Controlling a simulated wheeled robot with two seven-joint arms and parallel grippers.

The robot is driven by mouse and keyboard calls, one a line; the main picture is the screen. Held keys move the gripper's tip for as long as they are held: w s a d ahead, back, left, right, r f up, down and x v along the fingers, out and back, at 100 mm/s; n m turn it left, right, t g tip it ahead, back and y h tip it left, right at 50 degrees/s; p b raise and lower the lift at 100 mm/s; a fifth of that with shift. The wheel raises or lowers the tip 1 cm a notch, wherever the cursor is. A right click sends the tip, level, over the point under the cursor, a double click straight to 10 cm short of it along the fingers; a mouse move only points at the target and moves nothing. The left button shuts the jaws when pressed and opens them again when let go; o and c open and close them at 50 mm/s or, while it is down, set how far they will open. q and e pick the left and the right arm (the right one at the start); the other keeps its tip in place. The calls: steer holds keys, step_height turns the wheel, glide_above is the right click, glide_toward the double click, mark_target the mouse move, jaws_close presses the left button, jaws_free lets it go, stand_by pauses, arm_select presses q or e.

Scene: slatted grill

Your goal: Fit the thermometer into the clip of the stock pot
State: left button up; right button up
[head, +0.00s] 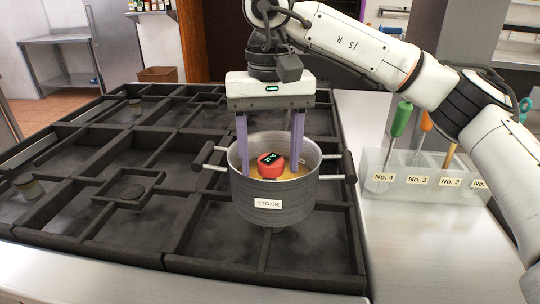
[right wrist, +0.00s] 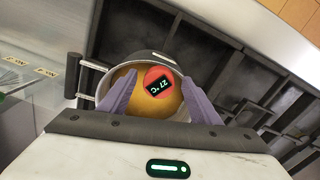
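The stock pot (head: 277,205), grey with a "STOCK" label and two side handles, stands on the grill with yellow-orange liquid inside. The thermometer (head: 271,165) shows as a round red head with a dark display, inside the pot's opening; its lower part is hidden. In the right wrist view the thermometer (right wrist: 158,82) reads about 27 °C. My right gripper (head: 269,174) points down into the pot, open, one finger on each side of the red head with gaps between. I cannot make out the clip. My left gripper is not in view.
The dark slatted grill (head: 110,237) spreads left of and under the pot. A clear rack (head: 412,187) labelled No. 4, No. 3 and No. 2, holding colour-handled tools, stands on the right counter (head: 415,265). Small knobs or jars sit on the grill. My right arm passes over the rack.

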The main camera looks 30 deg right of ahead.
step_height(320, 180, up, 10)
steer(key=p, duration=0.2)
steer(key=shift+r, duration=0.2)
